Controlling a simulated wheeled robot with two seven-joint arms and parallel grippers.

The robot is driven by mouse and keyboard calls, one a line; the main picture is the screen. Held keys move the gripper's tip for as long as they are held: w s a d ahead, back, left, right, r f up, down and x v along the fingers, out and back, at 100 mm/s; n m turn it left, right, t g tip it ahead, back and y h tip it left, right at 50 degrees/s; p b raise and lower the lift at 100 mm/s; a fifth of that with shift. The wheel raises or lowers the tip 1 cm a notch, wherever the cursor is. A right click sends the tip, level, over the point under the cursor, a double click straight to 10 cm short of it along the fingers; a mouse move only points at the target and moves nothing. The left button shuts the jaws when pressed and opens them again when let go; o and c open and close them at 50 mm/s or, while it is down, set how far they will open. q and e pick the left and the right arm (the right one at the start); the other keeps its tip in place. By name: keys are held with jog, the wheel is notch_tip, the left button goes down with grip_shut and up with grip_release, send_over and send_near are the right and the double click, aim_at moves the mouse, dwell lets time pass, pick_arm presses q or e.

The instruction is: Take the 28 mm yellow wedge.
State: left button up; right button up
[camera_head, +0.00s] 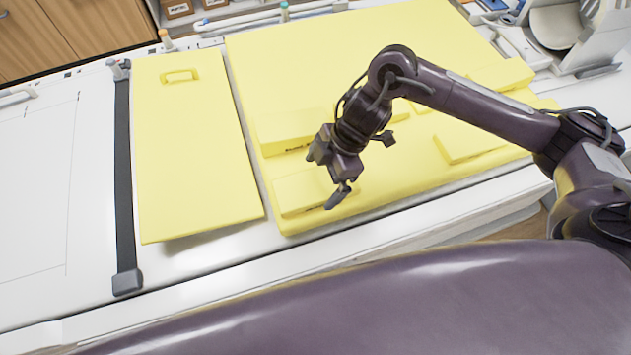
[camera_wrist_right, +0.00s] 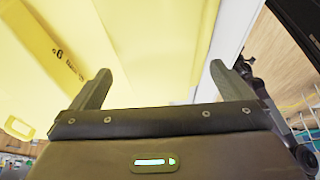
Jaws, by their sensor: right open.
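Several yellow blocks lie on a large yellow pad (camera_head: 300,65) in the head view. One block (camera_head: 285,128) with small dark print is behind and left of my right gripper (camera_head: 324,178). Another low block (camera_head: 300,190) lies beneath and beside the gripper, partly hidden by it. A further block (camera_head: 465,146) lies to the right. I cannot read which is the 28 mm wedge. My right gripper is open and appears empty. In the right wrist view its fingers (camera_wrist_right: 172,80) stand wide apart over yellow surfaces, with a printed block (camera_wrist_right: 42,48) at the left. My left gripper is not visible.
A flat yellow board (camera_head: 190,150) with a handle lies on the white table (camera_head: 50,190) to the left, beside a dark strap (camera_head: 124,190). Another yellow block (camera_head: 505,74) is behind my right arm. White equipment (camera_head: 555,28) stands at the back right.

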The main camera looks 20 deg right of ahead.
aim_at(316, 187)
jog(key=shift+x, duration=1.1)
jog(key=shift+w+f, duration=0.1)
jog(key=shift+f, duration=0.1)
jog(key=c, duration=0.9)
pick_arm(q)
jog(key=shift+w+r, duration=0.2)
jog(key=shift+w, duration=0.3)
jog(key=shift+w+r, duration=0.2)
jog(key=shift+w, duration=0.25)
pick_arm(e)
jog(key=shift+c, duration=0.5)
jog(key=shift+r, duration=0.15)
